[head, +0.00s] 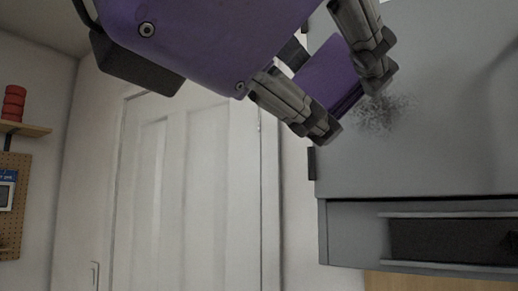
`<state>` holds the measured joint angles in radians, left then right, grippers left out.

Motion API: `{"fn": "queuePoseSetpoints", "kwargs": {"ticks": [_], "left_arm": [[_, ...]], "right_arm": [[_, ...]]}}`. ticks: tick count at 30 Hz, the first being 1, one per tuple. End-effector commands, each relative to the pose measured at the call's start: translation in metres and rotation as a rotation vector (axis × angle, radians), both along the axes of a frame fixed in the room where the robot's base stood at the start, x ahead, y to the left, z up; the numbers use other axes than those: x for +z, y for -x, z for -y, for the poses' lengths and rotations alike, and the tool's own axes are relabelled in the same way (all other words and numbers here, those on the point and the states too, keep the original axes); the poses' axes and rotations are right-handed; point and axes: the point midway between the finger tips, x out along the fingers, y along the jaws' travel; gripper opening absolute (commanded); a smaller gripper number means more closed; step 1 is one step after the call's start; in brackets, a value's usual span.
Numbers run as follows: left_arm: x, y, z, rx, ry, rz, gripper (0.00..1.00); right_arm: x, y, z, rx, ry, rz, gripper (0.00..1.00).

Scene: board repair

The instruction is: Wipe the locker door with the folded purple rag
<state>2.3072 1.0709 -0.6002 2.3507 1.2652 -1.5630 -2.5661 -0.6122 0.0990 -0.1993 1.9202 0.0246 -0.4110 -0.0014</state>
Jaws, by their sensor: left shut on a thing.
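The grey locker door (440,140) fills the right side of the head view. A dark speckled smudge (385,113) marks its surface near the left edge. The rag shows between the two fingers, just left of the smudge. I cannot tell whether the rag touches the door. My right gripper is not in view.
Below the door is a grey open compartment (350,235) with a dark slot. A white panelled door (185,195) stands left of the locker. At far left, a wooden shelf (22,129) holds a red stacked object (13,103) above a pegboard (14,215).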

Motion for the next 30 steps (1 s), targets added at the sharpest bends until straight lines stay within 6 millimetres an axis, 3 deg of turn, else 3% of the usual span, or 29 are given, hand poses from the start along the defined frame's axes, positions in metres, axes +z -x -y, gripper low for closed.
{"fn": "queuePoseSetpoints", "kwargs": {"ticks": [15,30], "left_arm": [[0.000,-0.040,0.027,0.000,-0.001,-0.003,0.20],[0.000,-0.048,0.032,0.001,-0.001,0.000,0.20]], "right_arm": [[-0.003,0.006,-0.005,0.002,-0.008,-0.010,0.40],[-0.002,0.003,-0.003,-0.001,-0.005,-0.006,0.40]]}}
